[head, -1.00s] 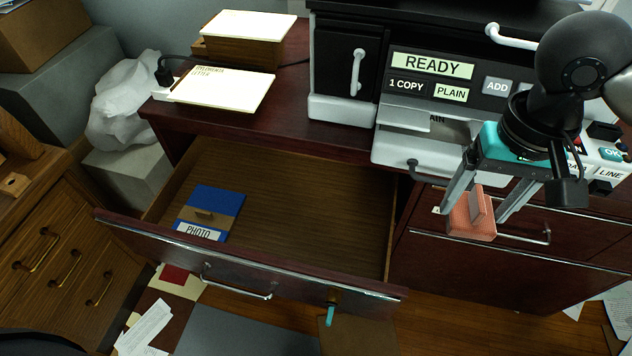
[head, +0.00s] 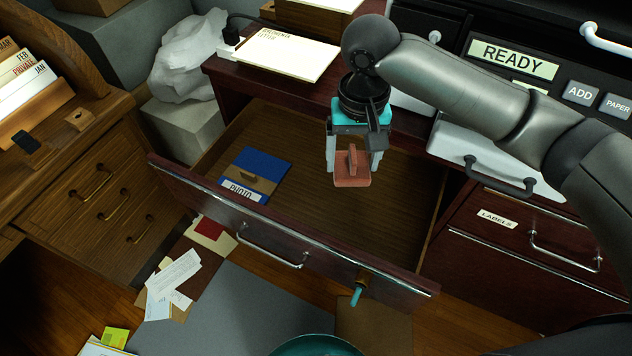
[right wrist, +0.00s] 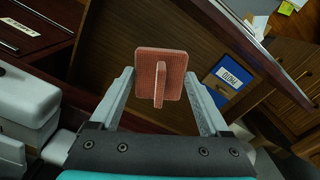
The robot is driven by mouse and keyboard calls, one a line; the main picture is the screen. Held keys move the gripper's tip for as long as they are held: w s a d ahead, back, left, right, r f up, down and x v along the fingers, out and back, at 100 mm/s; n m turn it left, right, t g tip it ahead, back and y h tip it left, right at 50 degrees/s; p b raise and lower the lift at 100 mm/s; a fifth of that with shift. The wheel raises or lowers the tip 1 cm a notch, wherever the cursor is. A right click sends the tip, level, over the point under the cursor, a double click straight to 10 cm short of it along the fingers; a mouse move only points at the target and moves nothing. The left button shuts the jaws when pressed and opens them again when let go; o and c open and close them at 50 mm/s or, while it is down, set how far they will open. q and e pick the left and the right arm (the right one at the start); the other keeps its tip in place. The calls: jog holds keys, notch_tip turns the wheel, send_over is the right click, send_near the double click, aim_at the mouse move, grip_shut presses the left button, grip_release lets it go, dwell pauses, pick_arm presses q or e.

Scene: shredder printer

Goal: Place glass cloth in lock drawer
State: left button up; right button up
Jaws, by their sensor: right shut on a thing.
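The glass cloth is a small reddish-pink square pad with an upright tab (head: 352,180); it also shows in the right wrist view (right wrist: 174,70). My right gripper (head: 353,160) is shut on the cloth and holds it above the right part of the open lock drawer. The lock drawer (head: 345,225) is pulled out, with a brown wooden floor and a dark red front. A teal key (head: 357,294) sticks out of the lock on its front. My left gripper is not in view.
A blue PHOTO folder (head: 255,175) lies in the drawer's left part; the drawer floor to its right is clear. The desk top and copier (head: 500,150) stand behind and to the right. A wooden cabinet (head: 95,190) stands at left.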

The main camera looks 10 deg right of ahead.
aim_at(350, 167)
jog(key=shift+m, duration=0.5)
jog(key=f, duration=0.4)
jog(key=shift+s+a+f, duration=0.15)
jog(key=shift+a+f, duration=0.1)
jog(key=shift+f, duration=0.15)
notch_tip(350, 167, down, 15)
jog(key=b, duration=0.7)
jog(key=shift+f, duration=0.1)
jog(key=shift+f+b, duration=1.35)
jog(key=shift+f, duration=0.65)
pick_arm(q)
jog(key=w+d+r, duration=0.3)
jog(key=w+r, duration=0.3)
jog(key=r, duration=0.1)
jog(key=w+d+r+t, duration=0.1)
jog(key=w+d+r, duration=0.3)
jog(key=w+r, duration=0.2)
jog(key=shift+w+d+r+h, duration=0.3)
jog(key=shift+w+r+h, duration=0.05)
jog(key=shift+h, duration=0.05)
pick_arm(e)
jog(key=shift+f, duration=0.35)
